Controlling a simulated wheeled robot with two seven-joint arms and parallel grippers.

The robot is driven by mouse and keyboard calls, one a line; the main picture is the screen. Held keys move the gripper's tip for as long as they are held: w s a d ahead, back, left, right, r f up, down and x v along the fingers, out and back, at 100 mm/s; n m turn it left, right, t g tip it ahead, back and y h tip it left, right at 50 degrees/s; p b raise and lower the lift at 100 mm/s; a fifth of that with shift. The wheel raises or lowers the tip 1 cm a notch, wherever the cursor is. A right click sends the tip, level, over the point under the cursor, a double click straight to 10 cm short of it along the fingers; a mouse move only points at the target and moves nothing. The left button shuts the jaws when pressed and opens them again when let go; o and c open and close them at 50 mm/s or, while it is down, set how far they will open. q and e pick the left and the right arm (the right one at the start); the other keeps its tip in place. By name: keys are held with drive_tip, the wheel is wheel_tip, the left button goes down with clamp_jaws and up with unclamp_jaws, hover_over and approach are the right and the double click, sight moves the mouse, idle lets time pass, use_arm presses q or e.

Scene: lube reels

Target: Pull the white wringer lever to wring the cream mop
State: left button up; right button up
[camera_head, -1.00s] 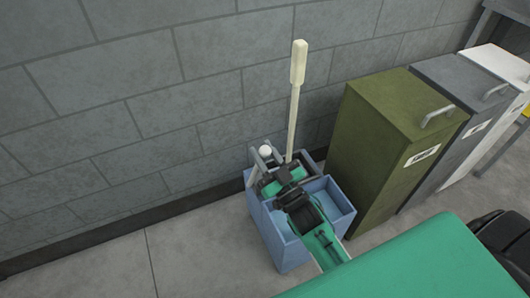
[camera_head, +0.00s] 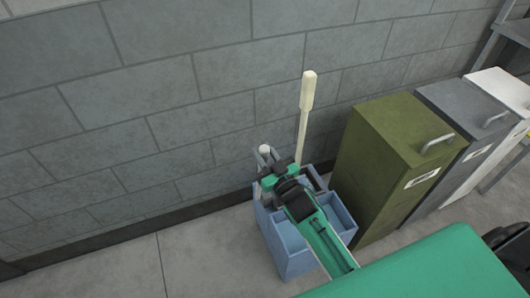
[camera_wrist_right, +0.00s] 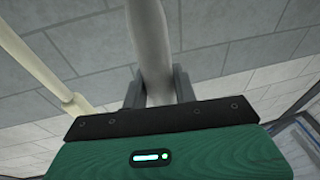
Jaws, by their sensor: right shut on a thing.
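The white wringer lever, with its pale round knob (camera_head: 265,149), stands at the back left of the blue mop bucket (camera_head: 290,262). My right gripper (camera_head: 267,168) is above the bucket's back left part, just below the knob. In the right wrist view, my right gripper (camera_wrist_right: 157,88) is shut on the lever (camera_wrist_right: 148,40), with one finger on each side of the shaft. The cream mop (camera_head: 304,120) stands upright in the bucket, right of the gripper. Its handle also shows in the right wrist view (camera_wrist_right: 35,65). The mop's lower end is hidden. My left gripper is not in view.
A grey block wall (camera_head: 180,110) stands behind the bucket. An olive bin (camera_head: 390,150) stands close to its right, then a grey bin (camera_head: 470,110) and a white bin (camera_head: 505,90). The floor left of the bucket (camera_head: 205,250) is clear.

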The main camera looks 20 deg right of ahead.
drive_tip(key=shift+g, duration=0.7)
drive_tip(key=p+x, duration=0.4)
drive_tip(key=shift+w+d+r, duration=0.15)
drive_tip(key=shift+w+d, duration=0.1)
drive_tip(key=shift+w, duration=0.1)
drive_tip(key=o, duration=1.1)
drive_tip(key=shift+o, duration=0.2)
drive_tip(key=r+v, duration=0.1)
drive_tip(key=v, duration=1.2)
drive_tip(key=shift+s+f, duration=0.4)
drive_tip(key=shift+f, duration=0.1)
